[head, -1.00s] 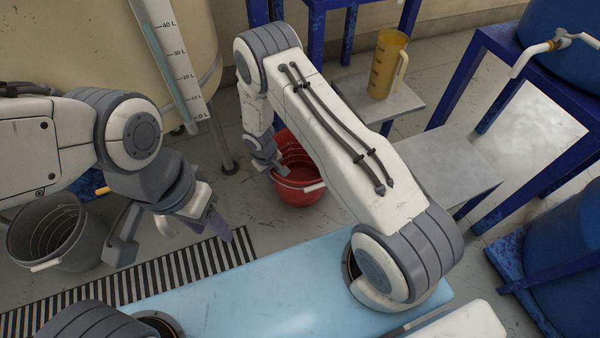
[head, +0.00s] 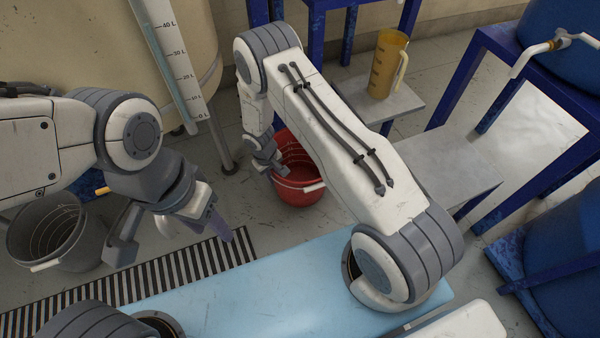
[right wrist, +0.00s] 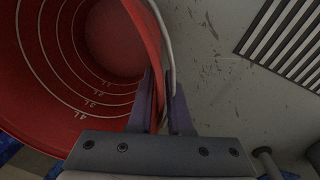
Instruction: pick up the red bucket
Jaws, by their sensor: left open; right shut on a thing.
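The red bucket (head: 302,192) stands upright in the middle of the head view, apparently on the floor, partly hidden behind my right arm. It has volume rings inside and a pale wire handle with a white grip. My right gripper (head: 274,167) is at its left rim. In the right wrist view, my right gripper (right wrist: 163,98) is shut on the wall of the red bucket (right wrist: 105,50), one finger inside and one outside, with the handle beside the rim. My left gripper (head: 172,238) is open and empty, over the floor to the left.
A grey bucket (head: 58,232) stands at the left, close to my left gripper. A large beige tank (head: 110,50) with a level gauge is behind. A yellow jug (head: 388,65) stands on a grey step at the right. A striped floor grating (head: 205,262) lies in front.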

